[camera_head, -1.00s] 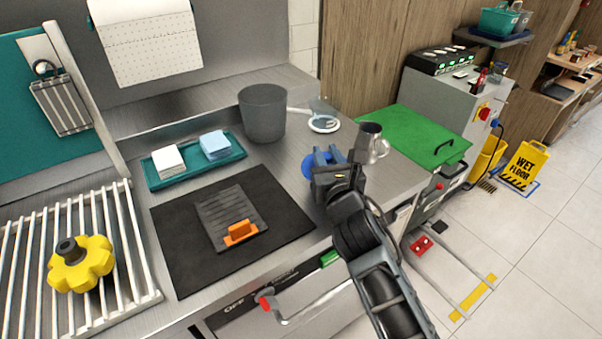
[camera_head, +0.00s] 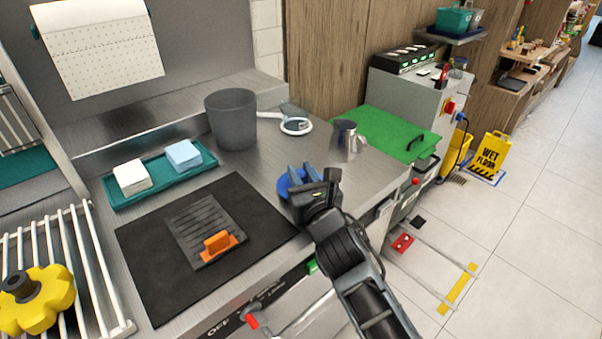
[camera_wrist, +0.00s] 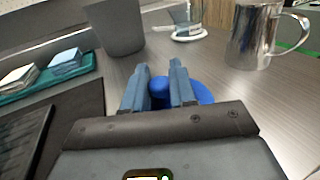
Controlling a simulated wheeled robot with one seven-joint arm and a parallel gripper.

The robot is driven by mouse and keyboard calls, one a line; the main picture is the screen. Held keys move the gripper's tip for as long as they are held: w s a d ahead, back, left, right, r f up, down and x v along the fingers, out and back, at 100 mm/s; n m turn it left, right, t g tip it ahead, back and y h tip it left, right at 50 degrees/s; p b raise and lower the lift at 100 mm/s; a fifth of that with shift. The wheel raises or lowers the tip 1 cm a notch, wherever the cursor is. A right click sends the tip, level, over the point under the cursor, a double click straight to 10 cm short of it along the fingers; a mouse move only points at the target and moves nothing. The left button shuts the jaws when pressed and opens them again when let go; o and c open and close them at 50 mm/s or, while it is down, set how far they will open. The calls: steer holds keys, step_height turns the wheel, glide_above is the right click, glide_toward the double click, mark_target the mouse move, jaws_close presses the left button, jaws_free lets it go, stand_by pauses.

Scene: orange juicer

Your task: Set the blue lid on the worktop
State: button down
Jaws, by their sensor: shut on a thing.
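The blue lid (camera_head: 286,184) is a round disc with a knob on top, at the right part of the steel worktop (camera_head: 268,160). My gripper (camera_head: 303,176) is over it, with its blue fingers shut on the knob. In the wrist view the lid (camera_wrist: 204,93) shows behind and to the right of the fingers (camera_wrist: 160,85), with the knob between them. The lid is low over the bare metal, right of the black mat; I cannot tell whether it touches the surface.
A steel jug (camera_head: 345,142) and green board (camera_head: 392,133) stand behind and right of the lid. A grey bin (camera_head: 232,120) is behind it. A black mat (camera_head: 150,262) with an orange-handled scraper (camera_head: 217,243) lies left. A teal tray (camera_head: 155,182) holds cloths.

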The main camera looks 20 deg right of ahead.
steer(key=shift+f, duration=0.4)
steer(key=c, duration=0.9)
jaws_free()
steer(key=shift+f, duration=0.15)
steer(key=shift+s, duration=0.1)
steer(key=shift+r, duration=0.7)
steer(key=s, duration=0.8)
steer(key=s+a, duration=0.1)
steer(key=s, duration=0.2)
steer(key=shift+s+r, duration=0.1)
steer(key=shift+s, duration=0.3)
